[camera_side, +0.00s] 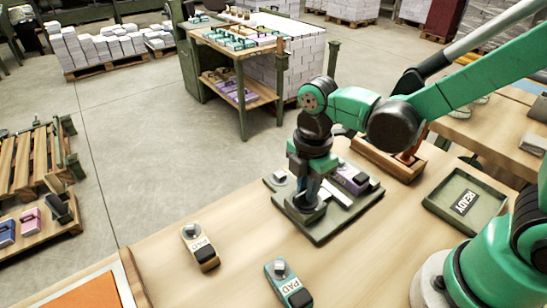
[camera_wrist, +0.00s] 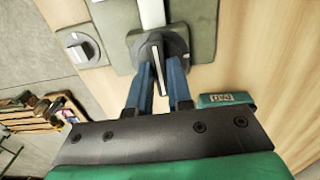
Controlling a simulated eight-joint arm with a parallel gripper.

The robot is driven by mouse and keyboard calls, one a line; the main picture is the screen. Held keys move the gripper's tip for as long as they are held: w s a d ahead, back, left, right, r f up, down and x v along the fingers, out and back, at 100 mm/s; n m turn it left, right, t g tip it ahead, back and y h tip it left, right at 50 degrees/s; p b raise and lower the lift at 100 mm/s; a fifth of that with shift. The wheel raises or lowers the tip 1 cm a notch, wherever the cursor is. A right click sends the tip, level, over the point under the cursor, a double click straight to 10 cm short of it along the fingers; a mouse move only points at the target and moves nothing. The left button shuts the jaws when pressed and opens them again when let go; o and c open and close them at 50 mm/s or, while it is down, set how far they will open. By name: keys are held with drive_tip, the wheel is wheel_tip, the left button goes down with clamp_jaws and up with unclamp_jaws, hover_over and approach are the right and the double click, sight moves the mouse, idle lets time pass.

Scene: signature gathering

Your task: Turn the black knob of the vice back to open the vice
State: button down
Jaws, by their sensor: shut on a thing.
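The vice stands on a dark green plate (camera_side: 322,238) on the wooden bench, with a purple block (camera_side: 350,178) and a pale bar on it. The black knob (camera_wrist: 177,44) shows in the wrist view as a dark round disc with a raised grip bearing a white line. My gripper (camera_wrist: 160,66) points down over it. Its two blue fingers are shut on the knob's grip, one on each side. In the side view my gripper (camera_side: 306,195) hides most of the knob at the plate's near left part.
A second grey knob (camera_wrist: 81,49) sits on the plate's corner. A green tray (camera_side: 470,200) marked READY and a wooden box (camera_side: 388,160) stand to the right. Bare bench lies between.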

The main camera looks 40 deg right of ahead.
drive_tip(key=c, duration=0.8)
unclamp_jaws()
drive_tip(key=shift+r, duration=0.1)
drive_tip(key=shift+r, duration=2.7)
